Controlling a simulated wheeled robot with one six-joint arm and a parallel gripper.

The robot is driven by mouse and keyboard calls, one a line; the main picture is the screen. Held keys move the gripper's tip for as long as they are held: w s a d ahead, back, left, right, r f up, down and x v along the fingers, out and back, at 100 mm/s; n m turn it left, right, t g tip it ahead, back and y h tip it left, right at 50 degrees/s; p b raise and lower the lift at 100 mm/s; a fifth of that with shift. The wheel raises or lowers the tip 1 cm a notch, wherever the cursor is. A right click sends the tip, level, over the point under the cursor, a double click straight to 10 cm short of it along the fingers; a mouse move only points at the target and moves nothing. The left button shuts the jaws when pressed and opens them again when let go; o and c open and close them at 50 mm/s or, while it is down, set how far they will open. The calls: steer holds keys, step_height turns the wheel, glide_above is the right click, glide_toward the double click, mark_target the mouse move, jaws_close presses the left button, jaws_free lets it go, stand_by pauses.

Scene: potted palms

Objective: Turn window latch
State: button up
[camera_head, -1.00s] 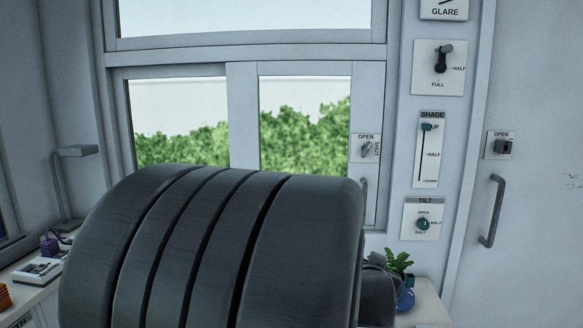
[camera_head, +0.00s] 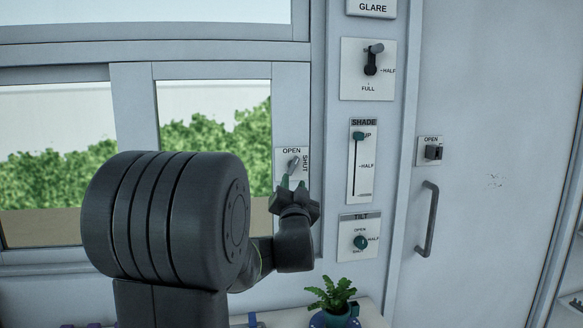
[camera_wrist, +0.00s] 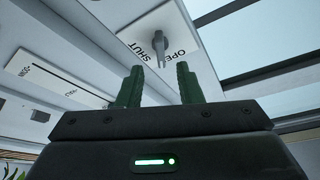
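The window latch (camera_head: 293,164) is a small grey handle on a white plate marked OPEN above and SHUT at its right side, on the window frame's right upright. The handle looks slanted; its exact setting is hard to tell. The latch also shows in the wrist view (camera_wrist: 159,44), beyond the fingers. My gripper (camera_head: 292,183) is just below the latch in the head view, its fingers up at the plate's lower part. In the wrist view my gripper (camera_wrist: 158,82) has its two green fingers apart, with nothing between them. The handle appears ahead of the gap.
Right of the latch are a half/full lever (camera_head: 371,62), a SHADE slider (camera_head: 357,150) and a TILT knob (camera_head: 360,242). A door handle (camera_head: 430,220) and door latch (camera_head: 432,152) are farther right. A potted fern (camera_head: 334,294) stands below.

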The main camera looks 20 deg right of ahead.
mark_target(293, 170)
steer(key=p+x, duration=0.1)
steer(key=x, duration=0.6)
jaws_close()
steer(key=shift+f, duration=0.1)
